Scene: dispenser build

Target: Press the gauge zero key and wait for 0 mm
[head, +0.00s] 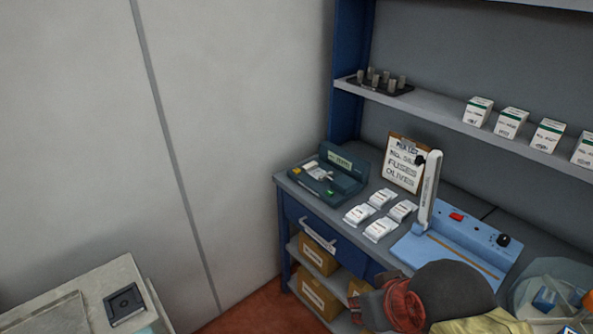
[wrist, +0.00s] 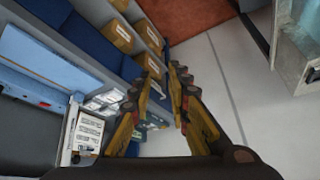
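The gauge is most likely the dark green device (head: 348,165) at the left end of the bench in the head view. Its pale display strip (head: 341,160) is too small to read. A bright green key (head: 330,191) and a yellow key (head: 296,171) show on it; I cannot tell which is the zero key. My gripper (wrist: 164,76) shows in the wrist view with its two yellow-and-black fingers apart and nothing visible between them. In the head view my arm is low in front of the bench, right of the gauge and apart from it.
White packets (head: 380,229) lie right of the gauge. A clipboard (head: 405,163) stands behind them. A blue sealer-like machine (head: 455,243) with a raised white arm is farther right. Cardboard boxes (head: 320,298) sit under the bench. A grey cabinet (head: 75,290) stands lower left, with floor between.

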